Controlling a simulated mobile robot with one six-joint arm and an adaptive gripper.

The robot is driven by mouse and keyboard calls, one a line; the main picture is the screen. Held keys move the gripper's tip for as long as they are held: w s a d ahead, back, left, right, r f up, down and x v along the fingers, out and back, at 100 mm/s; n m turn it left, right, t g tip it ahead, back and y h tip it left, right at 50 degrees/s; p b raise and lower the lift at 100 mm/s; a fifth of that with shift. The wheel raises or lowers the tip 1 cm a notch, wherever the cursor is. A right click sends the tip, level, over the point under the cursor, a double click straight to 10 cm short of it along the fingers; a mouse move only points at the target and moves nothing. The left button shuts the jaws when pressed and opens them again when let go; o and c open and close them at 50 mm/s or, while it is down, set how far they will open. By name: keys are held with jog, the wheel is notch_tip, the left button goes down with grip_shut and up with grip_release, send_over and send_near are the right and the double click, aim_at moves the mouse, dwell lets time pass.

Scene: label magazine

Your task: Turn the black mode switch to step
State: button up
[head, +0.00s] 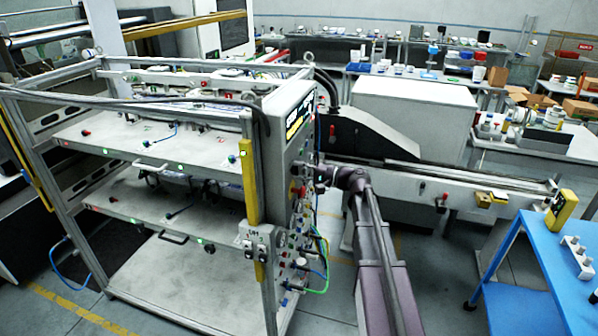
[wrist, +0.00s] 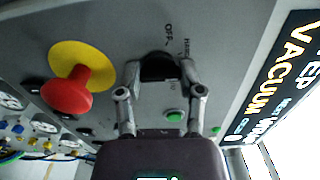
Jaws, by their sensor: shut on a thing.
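The black mode switch (wrist: 159,66) is on the grey control panel (wrist: 120,25) in the wrist view. Which way the knob points cannot be told. In the head view, my gripper (head: 322,174) reaches the panel side of the machine frame, and the switch is too small to make out there.
A red mushroom button (wrist: 68,93) on a yellow disc sits left of the switch. A green button (wrist: 174,116) is close to the fingers. Gauges (wrist: 12,98) and hoses lie at left. A blue table (head: 540,262) stands at right in the head view.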

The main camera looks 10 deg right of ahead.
jog(key=m, duration=0.3)
jog(key=shift+m, duration=0.4)
dwell(0.3)
jog(key=o, duration=1.1)
jog(key=shift+o, duration=0.2)
jog(key=shift+d, duration=0.1)
jog(key=v, duration=1.1)
jog(key=shift+s+d, duration=0.25)
jog(key=shift+d, duration=0.05)
